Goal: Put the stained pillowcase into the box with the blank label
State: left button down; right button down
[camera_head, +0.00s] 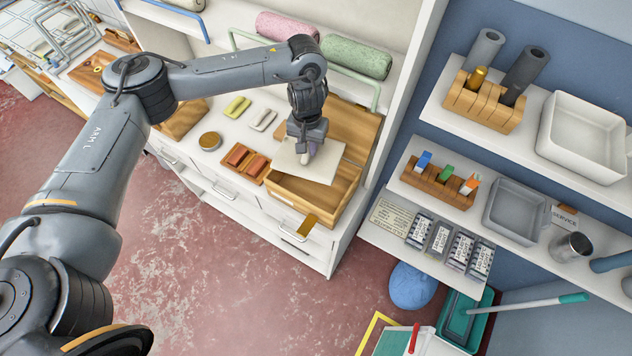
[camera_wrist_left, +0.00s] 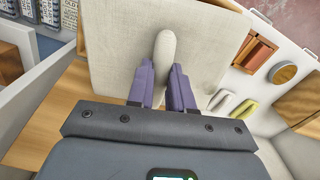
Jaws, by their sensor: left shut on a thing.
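A cream, flat, square cloth (camera_head: 322,166), which looks like the pillowcase, hangs under my left gripper (camera_head: 306,150). In the left wrist view, the purple fingers of the gripper (camera_wrist_left: 168,88) are shut on a raised, rounded fold of the cloth (camera_wrist_left: 115,50). No stain shows on the part I can see. A wooden box (camera_head: 338,205) stands on the white cabinet right below the cloth, which covers much of its opening. A brown-gold plate (camera_head: 308,225) is at its front; I cannot read anything on it. My right gripper is not in view.
A wooden panel (camera_head: 350,130) is behind the box. Red-brown blocks (camera_head: 245,160), a round tin (camera_head: 210,141) and yellow and white bars (camera_head: 237,107) lie to its left. Rolled pink (camera_head: 287,27) and green (camera_head: 356,56) towels are on the shelf above. A white upright partition stands to the right.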

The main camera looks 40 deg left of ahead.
pick_arm(q)
jog(key=shift+f, duration=1.35)
jog(key=c, duration=0.9)
grip_release()
jog(key=shift+c, duration=0.2)
jog(key=shift+r, duration=0.1)
jog(key=shift+r, duration=5.3)
